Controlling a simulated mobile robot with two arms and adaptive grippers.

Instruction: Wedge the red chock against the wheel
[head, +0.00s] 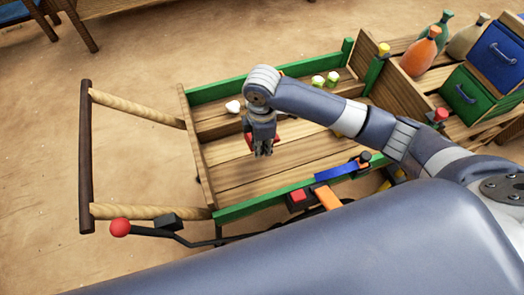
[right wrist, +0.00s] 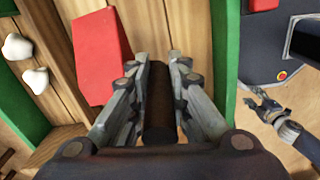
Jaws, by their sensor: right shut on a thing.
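The red chock (right wrist: 98,55) shows as a red sloping block beside my right fingers in the right wrist view. In the head view only bits of red (head: 248,141) show either side of the fingers. My right gripper (head: 262,152) is over the cart bed, shut on a dark round bar (right wrist: 158,105) that appears to be the chock's handle. The wheel is mostly hidden; yellow parts (head: 385,185) under the cart's near side may belong to it. My left gripper (right wrist: 254,98) shows small at the right of the right wrist view, fingers apart and empty.
The wooden cart has green rails (head: 240,208) and rope-wrapped handles (head: 140,108). A red-knobbed lever (head: 120,228) sticks out at its near left. Pale objects (head: 233,106) lie at the bed's far side. Vases (head: 420,52) and drawer boxes (head: 468,92) stand at right.

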